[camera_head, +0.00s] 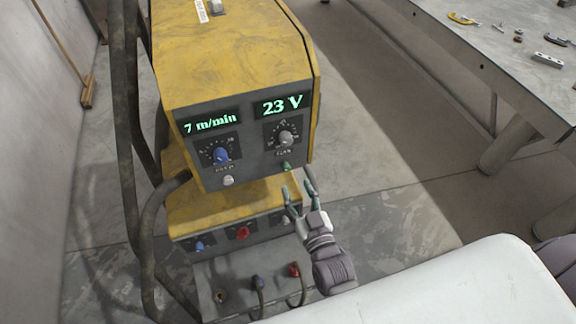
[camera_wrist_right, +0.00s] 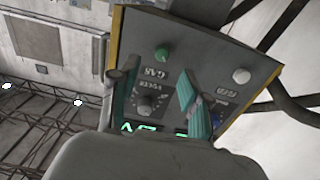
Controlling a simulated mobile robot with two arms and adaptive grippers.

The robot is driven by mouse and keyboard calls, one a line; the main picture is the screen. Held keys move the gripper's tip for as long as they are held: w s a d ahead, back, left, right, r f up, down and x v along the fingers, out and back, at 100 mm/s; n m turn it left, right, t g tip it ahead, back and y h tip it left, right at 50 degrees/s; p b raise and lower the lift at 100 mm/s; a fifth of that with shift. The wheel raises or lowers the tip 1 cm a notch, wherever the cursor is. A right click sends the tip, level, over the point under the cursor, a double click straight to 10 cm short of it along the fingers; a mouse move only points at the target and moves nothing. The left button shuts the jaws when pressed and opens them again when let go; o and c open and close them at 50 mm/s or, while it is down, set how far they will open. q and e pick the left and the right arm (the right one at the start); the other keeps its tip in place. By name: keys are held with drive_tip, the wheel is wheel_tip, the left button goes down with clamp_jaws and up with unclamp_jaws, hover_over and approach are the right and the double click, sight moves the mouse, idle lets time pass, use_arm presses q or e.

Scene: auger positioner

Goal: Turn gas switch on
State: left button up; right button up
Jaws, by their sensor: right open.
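The yellow welding machine (camera_head: 235,60) has a grey front panel with lit displays reading "7 m/min" and "23 V". The gas switch is a small green knob (camera_head: 287,166) at the panel's lower right. In the right wrist view the green knob (camera_wrist_right: 162,53) sits beside the word "GAS", upside down. My right gripper (camera_head: 298,188) is open and empty, just below and in front of the green knob. In the right wrist view its two teal fingers (camera_wrist_right: 160,88) point toward the panel, apart. I cannot tell whether a finger touches the panel. My left gripper is not in view.
A blue knob (camera_head: 221,154), a grey dial (camera_head: 286,138) and a white knob (camera_head: 228,180) share the panel. Below is a lower unit with a red knob (camera_head: 243,233) and cables. Thick hoses (camera_head: 125,120) run at left. A workbench (camera_head: 470,45) with tools stands at right.

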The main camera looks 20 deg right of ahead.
sight(287, 170)
drive_tip(key=w+p, duration=0.1)
drive_tip(key=w, duration=0.6)
drive_tip(key=shift+a, duration=0.2)
clamp_jaws()
